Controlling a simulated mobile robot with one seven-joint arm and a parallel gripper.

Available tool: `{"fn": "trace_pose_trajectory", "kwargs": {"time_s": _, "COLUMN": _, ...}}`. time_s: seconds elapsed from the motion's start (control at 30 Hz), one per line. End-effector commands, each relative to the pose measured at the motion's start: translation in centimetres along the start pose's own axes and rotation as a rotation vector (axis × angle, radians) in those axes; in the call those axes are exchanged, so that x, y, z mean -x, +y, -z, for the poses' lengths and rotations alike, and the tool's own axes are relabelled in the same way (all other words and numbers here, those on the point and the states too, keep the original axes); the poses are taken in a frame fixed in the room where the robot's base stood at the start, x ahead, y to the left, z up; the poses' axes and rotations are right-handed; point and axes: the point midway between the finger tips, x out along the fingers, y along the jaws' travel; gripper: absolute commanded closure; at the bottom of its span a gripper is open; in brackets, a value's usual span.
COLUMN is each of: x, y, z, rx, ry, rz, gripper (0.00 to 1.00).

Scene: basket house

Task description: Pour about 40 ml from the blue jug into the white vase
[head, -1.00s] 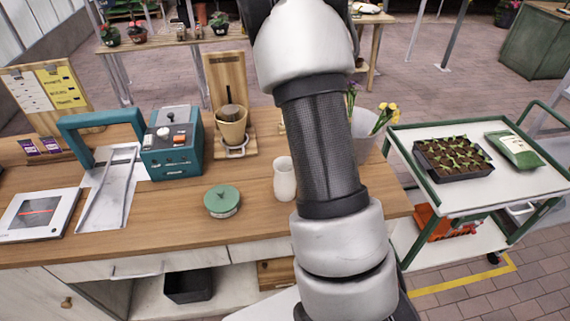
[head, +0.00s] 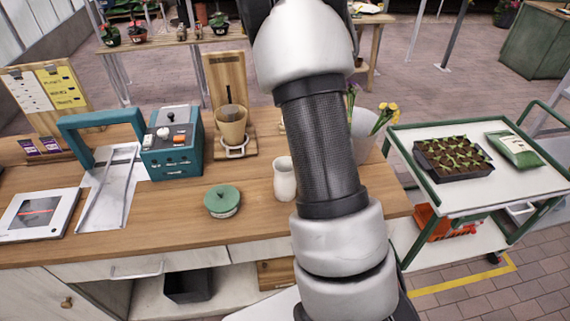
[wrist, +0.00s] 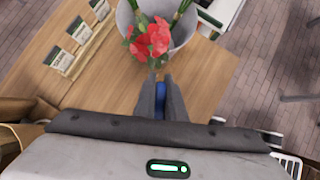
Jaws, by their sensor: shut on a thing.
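The white vase (head: 285,179) stands upright on the wooden workbench, just left of my arm in the head view. My gripper (wrist: 160,84) shows in the wrist view, its two dark fingers close together. A small patch of blue, the blue jug (wrist: 160,99), shows between them; my gripper is shut on it. Most of the jug is hidden by the fingers and the gripper body, so its tilt and contents cannot be told. In the head view my gripper and the jug are out of sight, and the vase is not visible in the wrist view.
A bucket of flowers (wrist: 186,44) stands beyond my fingers. On the bench are a green-lidded pot (head: 222,201), a teal machine (head: 172,160), a flowerpot on a wooden stand (head: 232,125) and a flat white device (head: 40,214). A trolley (head: 462,195) stands at right.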

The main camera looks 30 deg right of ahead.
Motion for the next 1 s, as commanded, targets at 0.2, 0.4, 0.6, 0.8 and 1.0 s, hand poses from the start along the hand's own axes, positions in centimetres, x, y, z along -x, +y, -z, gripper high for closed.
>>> {"fn": "trace_pose_trajectory", "kwargs": {"time_s": 0.2, "x": 0.1, "y": 0.0, "z": -0.1, "rx": -0.001, "ry": -0.001, "rz": -0.001, "gripper": 1.00}}
{"fn": "trace_pose_trajectory", "kwargs": {"time_s": 0.4, "x": 0.1, "y": 0.0, "z": -0.1, "rx": -0.001, "ry": -0.001, "rz": -0.001, "gripper": 1.00}}
{"fn": "trace_pose_trajectory", "kwargs": {"time_s": 0.6, "x": 0.1, "y": 0.0, "z": -0.1, "rx": -0.001, "ry": -0.001, "rz": -0.001, "gripper": 1.00}}
{"fn": "trace_pose_trajectory", "kwargs": {"time_s": 0.8, "x": -0.2, "y": 0.0, "z": -0.1, "rx": -0.004, "ry": 0.016, "rz": 0.001, "gripper": 1.00}}
{"fn": "trace_pose_trajectory", "kwargs": {"time_s": 1.0, "x": -1.3, "y": -0.2, "z": -0.2, "rx": -0.007, "ry": 0.089, "rz": 0.005, "gripper": 1.00}}
